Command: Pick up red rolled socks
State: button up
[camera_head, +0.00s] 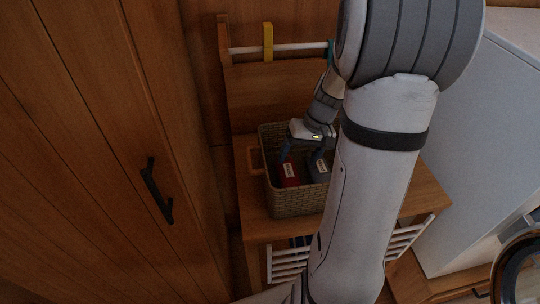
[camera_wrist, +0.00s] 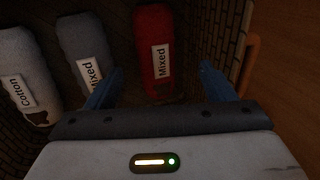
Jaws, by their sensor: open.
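The red rolled socks (camera_wrist: 154,50), with a white "Mixed" label, lie in a woven basket. They also show in the head view (camera_head: 288,174), partly below my gripper. My gripper (camera_wrist: 160,88) is open and empty, its two blue fingers spread apart. In the wrist view the red roll lies ahead of and between the fingers, not gripped. In the head view my gripper (camera_head: 303,153) reaches down into the basket over the rolls.
The woven basket (camera_head: 297,204) stands on a wooden bench with white side racks. A grey "Mixed" roll (camera_wrist: 84,45) and a paler "Cotton" roll (camera_wrist: 22,78) lie left of the red one in the wrist view. A wooden cabinet door (camera_head: 100,150) stands at left.

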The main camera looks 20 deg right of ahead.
aim_at(292, 171)
jog(key=x, duration=0.5)
jog(key=w+x, duration=0.1)
jog(key=x, duration=0.2)
jog(key=shift+d+f, duration=0.3)
jog(key=shift+f, duration=0.1)
jog(key=c, duration=1.1)
